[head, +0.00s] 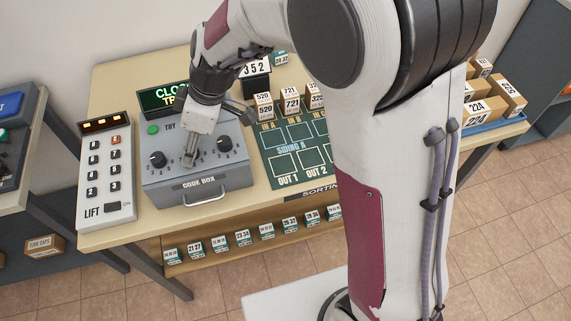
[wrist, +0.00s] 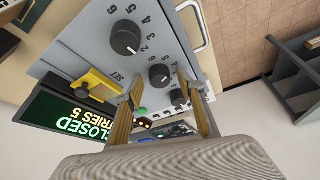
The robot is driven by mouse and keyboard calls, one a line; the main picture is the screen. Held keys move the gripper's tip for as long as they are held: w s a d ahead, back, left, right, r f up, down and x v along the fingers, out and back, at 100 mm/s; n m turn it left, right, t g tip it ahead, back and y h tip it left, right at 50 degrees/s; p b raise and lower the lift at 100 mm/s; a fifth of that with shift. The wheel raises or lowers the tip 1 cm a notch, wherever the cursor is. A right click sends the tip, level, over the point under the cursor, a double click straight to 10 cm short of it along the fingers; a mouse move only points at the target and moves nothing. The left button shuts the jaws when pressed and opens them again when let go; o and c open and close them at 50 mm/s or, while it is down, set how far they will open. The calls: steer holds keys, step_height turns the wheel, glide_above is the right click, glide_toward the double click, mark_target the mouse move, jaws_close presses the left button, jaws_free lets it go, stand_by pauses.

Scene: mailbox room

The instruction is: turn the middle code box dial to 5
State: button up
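The grey code box (head: 215,178) stands on the table, with a row of three black dials on its sloped face. The left dial (head: 157,158) and right dial (head: 224,144) show in the head view. My gripper (head: 190,162) covers the middle dial there. In the wrist view the middle dial (wrist: 160,75) lies between my two fingertips, with the right dial (wrist: 125,38) above and the left dial (wrist: 179,97) below. My gripper is open, pointing down at the box. I cannot tell whether the fingers touch the dial, nor which number it points to.
A display (head: 162,98) behind the dials reads closed, tries 5 in the wrist view. A green button (head: 153,129) and a yellow part (wrist: 97,88) sit on the box. The lift panel (head: 105,170) stands left.

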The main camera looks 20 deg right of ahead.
steer(key=shift+m+t+h, duration=0.3)
steer(key=shift+m+t, duration=0.1)
steer(key=shift+m, duration=0.6)
steer(key=shift+s+a+m+t+h, duration=0.1)
steer(key=shift+m+t+h, duration=0.25)
steer(key=shift+m, duration=0.9)
steer(key=shift+s+a+m+t+h, duration=0.15)
steer(key=shift+m+t, duration=0.3)
steer(key=shift+m, duration=0.8)
steer(key=shift+a+m+t+h, duration=0.15)
steer(key=shift+m+h, duration=0.3)
steer(key=shift+m, duration=0.75)
steer(key=shift+d+m+t+h, duration=0.1)
steer(key=shift+m+h, duration=0.4)
steer(key=shift+m, duration=0.7)
steer(key=shift+a+m+t+h, duration=0.15)
steer(key=shift+m+h, duration=0.3)
steer(key=shift+m, duration=0.75)
